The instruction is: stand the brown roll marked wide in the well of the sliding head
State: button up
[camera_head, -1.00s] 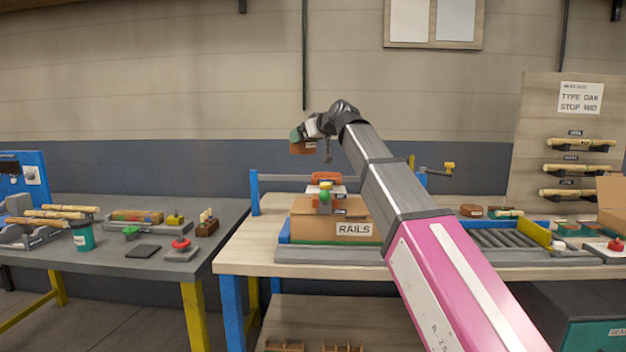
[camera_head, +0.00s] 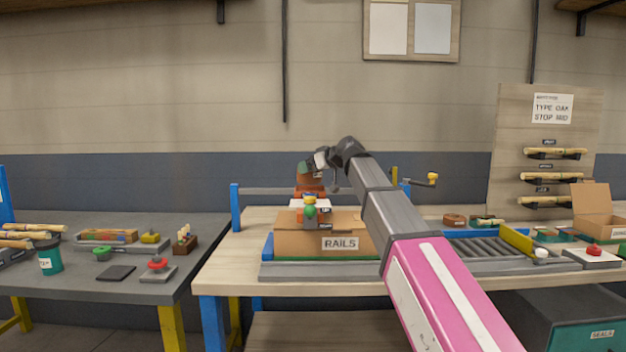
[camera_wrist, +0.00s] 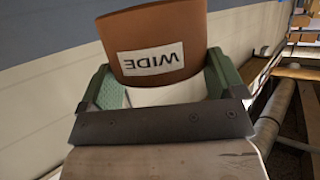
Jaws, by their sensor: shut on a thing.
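The brown roll (camera_head: 312,172) is in my gripper (camera_head: 305,167), above the box marked RAILS. In the wrist view the roll (camera_wrist: 165,28) shows a white WIDE label, upside down, between the green fingers of my gripper (camera_wrist: 158,80). The orange top of what looks like the sliding head (camera_head: 311,189) is just below the roll in the head view, with a white part under it. I cannot tell whether the roll touches it. The well is not visible.
A rail (camera_head: 262,190) runs behind. A roller bed (camera_head: 485,247) lies to the right and a grey bench (camera_head: 130,260) to the left.

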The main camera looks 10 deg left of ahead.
aim_at(313, 178)
notch_tip(313, 178, down, 4)
jog(key=shift+f, duration=0.1)
dwell(0.4)
jog(key=o, duration=0.7)
jog(key=v, duration=1.2)
